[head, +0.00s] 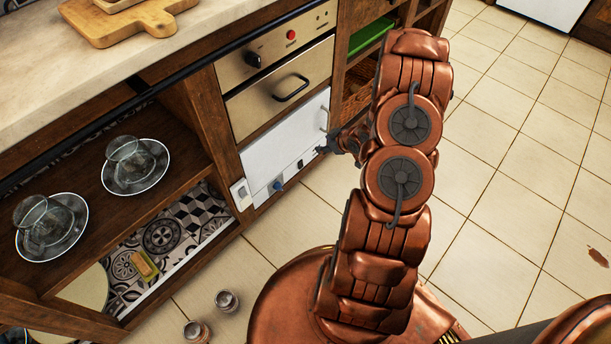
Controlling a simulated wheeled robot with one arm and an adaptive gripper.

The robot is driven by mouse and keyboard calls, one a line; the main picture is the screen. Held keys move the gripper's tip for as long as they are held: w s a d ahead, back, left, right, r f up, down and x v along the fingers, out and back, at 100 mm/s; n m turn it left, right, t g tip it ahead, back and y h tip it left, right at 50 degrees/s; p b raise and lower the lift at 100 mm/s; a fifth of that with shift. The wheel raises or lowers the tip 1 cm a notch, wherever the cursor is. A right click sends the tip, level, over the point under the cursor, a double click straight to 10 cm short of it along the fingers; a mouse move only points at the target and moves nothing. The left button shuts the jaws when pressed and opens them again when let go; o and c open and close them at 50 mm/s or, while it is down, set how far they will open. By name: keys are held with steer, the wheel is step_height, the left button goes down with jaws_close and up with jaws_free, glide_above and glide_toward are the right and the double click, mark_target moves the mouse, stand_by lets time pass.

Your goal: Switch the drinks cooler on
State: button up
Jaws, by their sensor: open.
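The white front (284,141) under the steel oven looks like the drinks cooler. Along its lower edge is a row of small controls, with a blue knob (277,186) and a dark control (300,164). A small white switch box (240,192) sits on the wooden post just left of it. I cannot read any label or tell any switch position. My gripper (324,146) is small and dark, open and empty, near the right end of the control row. I cannot tell if it touches the front. My copper arm hides part of the gripper and what lies behind it.
Glasses on saucers (136,166) stand on the left shelf. Two small jars (227,301) stand on the floor by my base. The tiled floor (520,150) to the right is mostly clear.

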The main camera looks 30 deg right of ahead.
mark_target(302, 166)
steer(key=s+a+f+m+t+y+b, duration=0.1)
steer(key=a+f+t+b, duration=0.15)
steer(key=f, duration=0.35)
steer(key=s+a+f+t+y+b, duration=0.1)
steer(key=f+t+b, duration=0.1)
steer(key=f+b, duration=0.35)
steer(key=shift+s+f+b+x, duration=0.15)
steer(key=shift+b+x, duration=0.1)
steer(key=shift+x, duration=1.05)
steer(key=shift+f+b+x, duration=0.2)
steer(key=shift+b+x, duration=0.1)
steer(key=shift+x, duration=1.05)
steer(key=shift+s+f+b+x, duration=0.15)
steer(key=shift+b+x, duration=0.1)
steer(key=shift+x, duration=1.05)
jaws_close()
